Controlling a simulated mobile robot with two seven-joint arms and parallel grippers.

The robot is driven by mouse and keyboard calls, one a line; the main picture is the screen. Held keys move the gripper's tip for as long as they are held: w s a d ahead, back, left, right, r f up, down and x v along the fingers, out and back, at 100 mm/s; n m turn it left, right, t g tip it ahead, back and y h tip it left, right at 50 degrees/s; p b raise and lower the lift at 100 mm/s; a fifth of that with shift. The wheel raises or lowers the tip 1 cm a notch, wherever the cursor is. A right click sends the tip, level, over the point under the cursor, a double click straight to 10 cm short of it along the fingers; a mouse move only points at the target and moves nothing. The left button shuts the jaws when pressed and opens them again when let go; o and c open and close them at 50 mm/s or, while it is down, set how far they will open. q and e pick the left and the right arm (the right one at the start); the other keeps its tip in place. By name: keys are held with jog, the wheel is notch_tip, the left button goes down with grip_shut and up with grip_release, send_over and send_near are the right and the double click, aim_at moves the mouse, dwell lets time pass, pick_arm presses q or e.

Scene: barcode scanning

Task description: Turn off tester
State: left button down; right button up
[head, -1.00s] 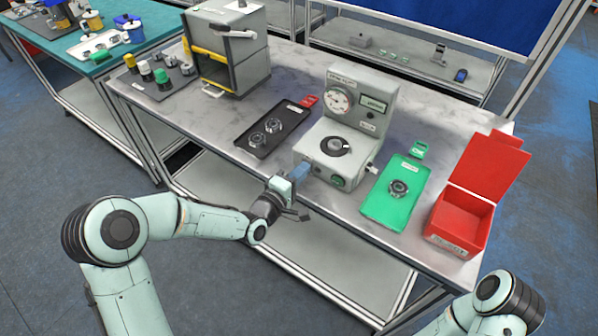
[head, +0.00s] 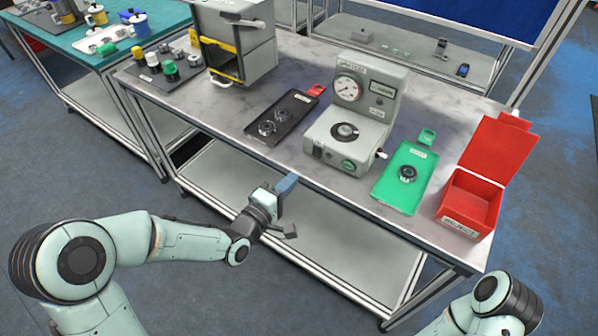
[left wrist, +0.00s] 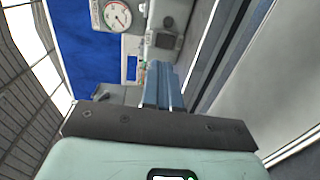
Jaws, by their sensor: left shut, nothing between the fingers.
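The grey tester (head: 371,72) stands on the workbench, with a round gauge (head: 347,88) and a small display (head: 382,88) on its upright panel. A round part seat (head: 345,132) is on its base. The base front carries a small dark switch (head: 318,152) and a green oval (head: 348,165); I cannot tell the switch's position. My left gripper (head: 288,184) is shut and empty, apart from the tester, in front of the bench edge and left of it. Its blue fingers (left wrist: 163,88) also show in the left wrist view, with the tester's gauge (left wrist: 117,15) beyond. My right gripper is out of view.
A black tray (head: 284,119) with two round parts lies left of the tester. A green tray (head: 403,182) with one part lies right of it, then an open red box (head: 466,207). A grey cabinet (head: 237,45) stands at the back left.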

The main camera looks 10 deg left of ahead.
pick_arm(q)
jog(key=v, duration=0.3)
jog(key=shift+a, duration=0.1)
dwell(0.4)
jog(key=s+f+m+g+y+p, duration=0.1)
jog(key=s+f+m+g, duration=0.2)
jog(key=f, duration=0.7)
jog(key=s+f+g+y+p, duration=0.1)
jog(key=s+f+g, duration=0.25)
jog(key=f, duration=0.65)
jog(key=s+d+f+m+g+p, duration=0.1)
jog(key=s+f+m+g, duration=0.2)
jog(key=s, duration=0.7)
jog(key=s+d+f+m+g+p, duration=0.1)
jog(key=s+f+m+g, duration=0.3)
jog(key=s+f+g, duration=0.3)
jog(key=s+f, duration=0.4)
jog(key=f, duration=0.1)
jog(key=shift+s+d+f+g, duration=0.2)
jog(key=shift+s+d+g, duration=0.05)
jog(key=shift+s+g, duration=0.1)
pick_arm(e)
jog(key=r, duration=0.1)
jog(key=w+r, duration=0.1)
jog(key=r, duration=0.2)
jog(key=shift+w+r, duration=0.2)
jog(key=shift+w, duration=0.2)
